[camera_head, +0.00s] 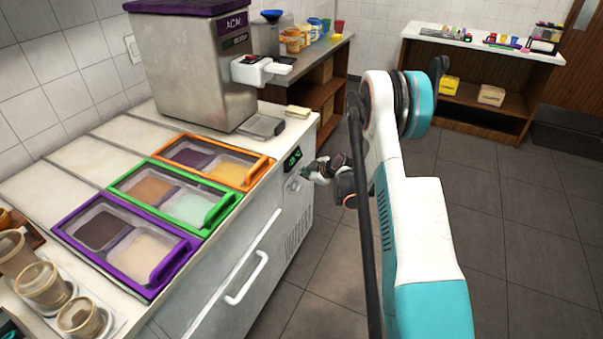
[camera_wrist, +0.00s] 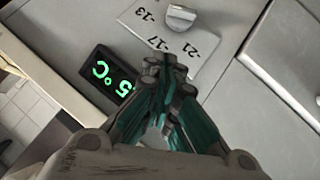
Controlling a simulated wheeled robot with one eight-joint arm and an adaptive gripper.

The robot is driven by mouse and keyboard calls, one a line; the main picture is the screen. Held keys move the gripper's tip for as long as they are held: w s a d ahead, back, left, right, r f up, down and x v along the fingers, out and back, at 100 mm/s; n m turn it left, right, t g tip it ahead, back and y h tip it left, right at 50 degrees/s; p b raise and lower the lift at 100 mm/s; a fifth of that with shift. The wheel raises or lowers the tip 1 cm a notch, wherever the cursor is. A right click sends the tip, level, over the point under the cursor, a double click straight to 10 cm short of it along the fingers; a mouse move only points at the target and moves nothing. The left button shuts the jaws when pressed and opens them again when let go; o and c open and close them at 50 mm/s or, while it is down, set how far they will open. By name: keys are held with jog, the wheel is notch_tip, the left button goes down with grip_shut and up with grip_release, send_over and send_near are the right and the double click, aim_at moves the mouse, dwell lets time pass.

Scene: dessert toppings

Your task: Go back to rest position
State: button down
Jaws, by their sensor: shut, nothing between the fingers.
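My gripper (camera_head: 306,172) is at the front face of the topping counter, beside a small display and dial. In the wrist view my gripper (camera_wrist: 168,68) has its fingertips together and holds nothing. Just beyond the fingertips are the dial plate (camera_wrist: 165,35) marked -13, -17 and -21 and its round knob (camera_wrist: 181,17). The green-lit temperature display (camera_wrist: 110,85) is left of the fingers; part of its reading is cut off. In the head view the display (camera_head: 292,158) is just above and left of my gripper. I cannot tell whether the fingertips touch the plate.
Topping bins with purple (camera_head: 160,283), green (camera_head: 222,210) and orange (camera_head: 258,172) frames sit in the counter. A steel ACAI machine (camera_head: 190,75) stands behind them. Plastic cups (camera_head: 42,284) are at lower left. The tiled floor (camera_head: 490,240) at the right is clear.

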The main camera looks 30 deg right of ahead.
jog(key=s+a+r+m+g+p, duration=0.1)
jog(key=s+a+r, duration=0.5)
jog(key=r, duration=0.4)
jog(key=s+a+r+m+g, duration=0.1)
jog(key=s+a+r, duration=0.5)
jog(key=r, duration=0.4)
jog(key=s+a+r+m+g+p, duration=0.1)
jog(key=s+a+r, duration=0.45)
jog(key=r, duration=0.45)
jog(key=s+a+m+h, duration=0.1)
jog(key=s+a+m, duration=0.1)
jog(key=s, duration=1)
jog(key=s+a+r+m+h+b, duration=0.1)
jog(key=s+m, duration=0.4)
jog(key=s, duration=0.8)
jog(key=shift+a+r, duration=0.25)
jog(key=shift+a, duration=0.3)
